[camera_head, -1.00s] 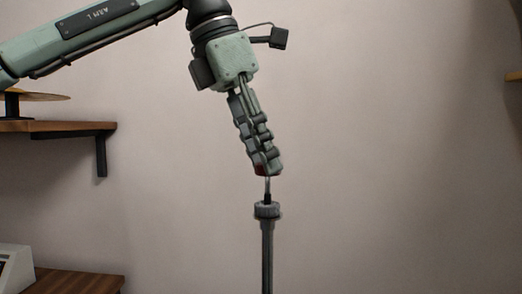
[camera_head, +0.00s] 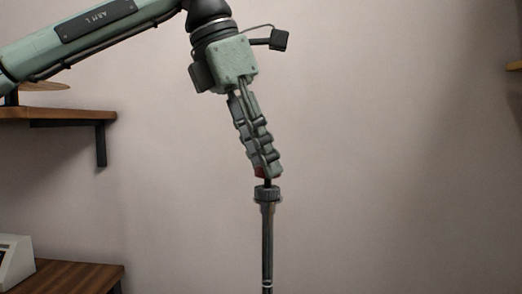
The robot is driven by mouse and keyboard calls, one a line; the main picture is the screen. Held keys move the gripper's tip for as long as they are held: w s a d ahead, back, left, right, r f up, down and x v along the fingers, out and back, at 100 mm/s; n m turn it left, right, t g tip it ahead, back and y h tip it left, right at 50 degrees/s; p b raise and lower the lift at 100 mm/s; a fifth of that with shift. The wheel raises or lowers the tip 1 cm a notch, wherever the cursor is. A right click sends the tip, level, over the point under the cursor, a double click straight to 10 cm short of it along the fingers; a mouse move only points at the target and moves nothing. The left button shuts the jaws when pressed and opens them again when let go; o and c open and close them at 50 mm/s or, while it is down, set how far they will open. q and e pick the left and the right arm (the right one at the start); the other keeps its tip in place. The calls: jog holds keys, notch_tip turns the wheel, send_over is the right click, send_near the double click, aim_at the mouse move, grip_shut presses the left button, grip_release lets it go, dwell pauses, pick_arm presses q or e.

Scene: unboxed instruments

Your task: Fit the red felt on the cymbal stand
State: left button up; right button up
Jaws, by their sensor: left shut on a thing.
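My left gripper (camera_head: 264,174) is shut on the red felt (camera_head: 259,172), at the top of the cymbal stand (camera_head: 267,235). Only a small red patch of the felt shows at the fingertips; the fingers hide the rest. The stand is a dark upright pole with a wider grey collar (camera_head: 267,193) near its top. A short dark piece of the stand shows between the fingertips and the collar. The rod's tip is hidden by the fingers, so I cannot tell whether the felt is around it. My right gripper is out of view.
A wooden wall shelf (camera_head: 55,114) on a dark bracket is at the left, with a brass-coloured disc (camera_head: 42,87) on it. Below is a wooden surface (camera_head: 75,277) with a pale box-like device (camera_head: 14,262). The space right of the stand is clear.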

pick_arm(q)
jog(key=shift+f, duration=0.5)
jog(key=o, duration=0.7)
jog(key=v, duration=1.2)
